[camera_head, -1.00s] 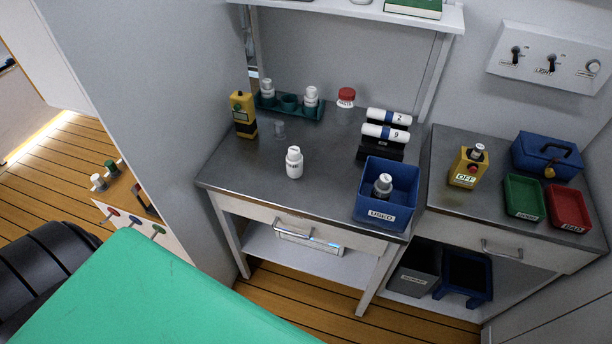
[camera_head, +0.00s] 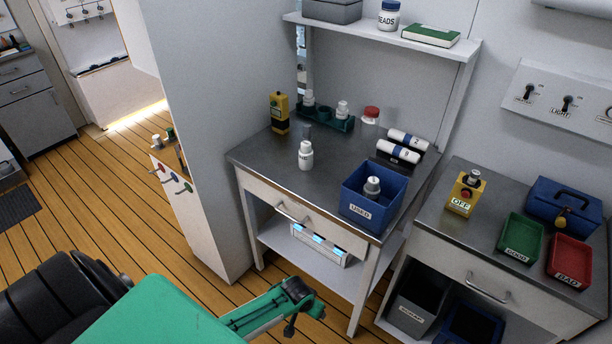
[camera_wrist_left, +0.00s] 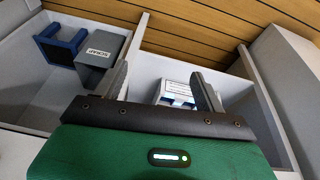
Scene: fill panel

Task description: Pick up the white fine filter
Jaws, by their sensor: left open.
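Several white pieces stand on the grey workbench (camera_head: 262,160), and I cannot tell which is the fine filter. A white labelled bottle-shaped piece (camera_head: 305,156) stands upright near the middle. Two white-topped pieces, one at the left (camera_head: 309,99) and one at the right (camera_head: 343,109), stand in a green rack. Two white cylinders with blue bands, an upper one (camera_head: 407,140) and a lower one (camera_head: 397,153), lie on a black stand. My left gripper (camera_head: 298,291) is below and in front of the bench, apart from these. In the left wrist view its jaws (camera_wrist_left: 162,84) are open and empty. My right gripper is out of view.
A blue USED bin (camera_head: 362,212) holding a grey-white piece sits at the bench's front right. A yellow device (camera_head: 280,113) and a red-lidded jar (camera_head: 371,115) stand behind. The right-hand cabinet bears green (camera_head: 521,238) and red (camera_head: 569,262) trays. The bench's front left is clear.

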